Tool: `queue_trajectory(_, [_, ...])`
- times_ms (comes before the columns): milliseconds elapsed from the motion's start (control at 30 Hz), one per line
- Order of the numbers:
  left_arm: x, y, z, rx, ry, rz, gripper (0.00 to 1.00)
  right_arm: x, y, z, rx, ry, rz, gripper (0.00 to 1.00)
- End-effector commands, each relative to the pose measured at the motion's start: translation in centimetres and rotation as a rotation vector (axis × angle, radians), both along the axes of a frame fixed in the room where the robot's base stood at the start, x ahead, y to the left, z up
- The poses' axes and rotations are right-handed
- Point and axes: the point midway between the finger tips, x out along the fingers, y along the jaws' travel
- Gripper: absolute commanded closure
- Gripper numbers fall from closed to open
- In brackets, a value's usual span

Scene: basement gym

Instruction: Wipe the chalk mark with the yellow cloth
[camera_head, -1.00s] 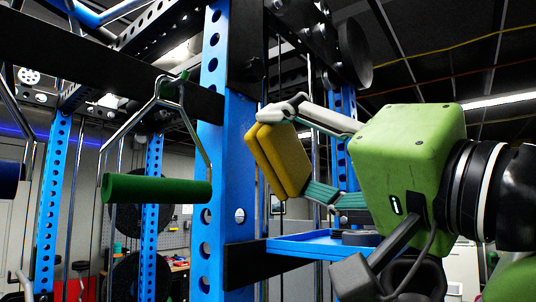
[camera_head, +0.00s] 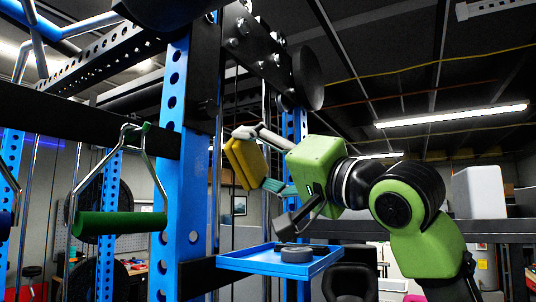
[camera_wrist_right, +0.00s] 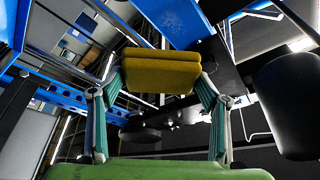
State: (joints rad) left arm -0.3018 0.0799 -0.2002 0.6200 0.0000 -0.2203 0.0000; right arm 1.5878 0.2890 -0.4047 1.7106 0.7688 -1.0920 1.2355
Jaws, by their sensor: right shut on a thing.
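The yellow cloth (camera_head: 243,164), a thick folded pad, is held up in the air by my right gripper (camera_head: 252,160). The gripper is shut on it, with one finger above and one below in the head view. In the right wrist view the cloth (camera_wrist_right: 160,75) spans between the two fingertips. The cloth is close to the blue rack upright (camera_head: 175,110) in the head picture; I cannot tell whether they touch. A blue surface (camera_wrist_right: 172,20) with faint pale specks shows beyond the cloth in the wrist view; I cannot tell whether this is the chalk mark. My left gripper is out of view.
A blue tray (camera_head: 245,265) with dark round things (camera_head: 297,254) on it juts out below my right gripper. A green-grip handle (camera_head: 120,223) hangs left of the upright. A black beam (camera_head: 80,120) crosses at left, and a dark round disc (camera_head: 307,77) is above right.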

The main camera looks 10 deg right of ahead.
Motion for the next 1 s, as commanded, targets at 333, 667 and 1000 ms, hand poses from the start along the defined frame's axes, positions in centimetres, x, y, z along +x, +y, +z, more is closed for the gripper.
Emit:
queue_trajectory(333, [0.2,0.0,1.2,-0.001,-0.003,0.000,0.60,2.0,3.0,0.2,-0.001,0.000,0.001,0.48])
queue_trajectory(667, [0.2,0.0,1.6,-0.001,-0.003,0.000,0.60,3.0,4.3,0.1,0.000,-0.001,-0.001,0.48])
queue_trajectory(1000, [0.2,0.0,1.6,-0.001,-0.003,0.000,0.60,3.0,4.3,0.0,0.000,-0.001,-0.001,0.48])
